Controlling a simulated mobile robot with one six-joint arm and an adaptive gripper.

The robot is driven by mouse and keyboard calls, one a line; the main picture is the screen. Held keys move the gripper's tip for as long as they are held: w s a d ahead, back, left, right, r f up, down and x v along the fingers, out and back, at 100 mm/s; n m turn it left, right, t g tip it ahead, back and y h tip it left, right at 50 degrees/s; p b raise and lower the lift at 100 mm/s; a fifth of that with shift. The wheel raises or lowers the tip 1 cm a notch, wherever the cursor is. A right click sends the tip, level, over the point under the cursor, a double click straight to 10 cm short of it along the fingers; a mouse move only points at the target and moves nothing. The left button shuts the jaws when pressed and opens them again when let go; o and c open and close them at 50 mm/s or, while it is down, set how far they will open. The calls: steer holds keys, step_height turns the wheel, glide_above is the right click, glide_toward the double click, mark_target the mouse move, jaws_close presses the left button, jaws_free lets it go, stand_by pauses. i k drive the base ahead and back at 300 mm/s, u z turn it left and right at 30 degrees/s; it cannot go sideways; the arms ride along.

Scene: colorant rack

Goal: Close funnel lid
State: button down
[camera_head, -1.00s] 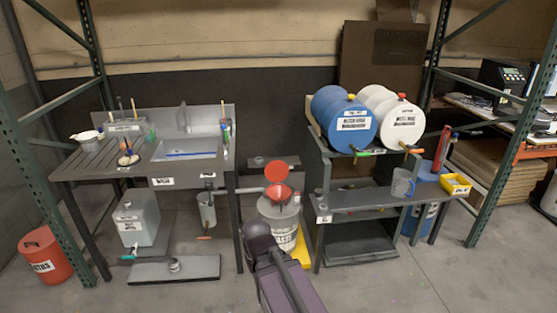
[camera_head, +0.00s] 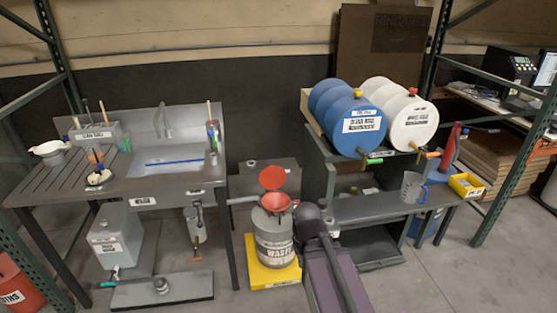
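The red funnel (camera_head: 273,201) sits on top of the grey waste drum (camera_head: 274,243), between the sink table and the drum shelf. Its round red lid (camera_head: 273,178) stands raised at the back of the funnel, so the funnel is open. My arm reaches up from the bottom of the picture, just right of the waste drum. My gripper is hidden behind the arm, so I cannot see its fingers or whether it touches anything.
The waste drum stands on a yellow base (camera_head: 272,277). A grey sink table (camera_head: 140,190) is on the left. On the right, a shelf carries blue drums (camera_head: 352,125) and white drums (camera_head: 408,122), with a grey jug (camera_head: 412,187) below. Open floor lies at front right.

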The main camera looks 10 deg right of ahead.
mark_target(273, 178)
steer(key=z, duration=0.2)
steer(key=i, duration=1.4)
steer(key=u, duration=0.25)
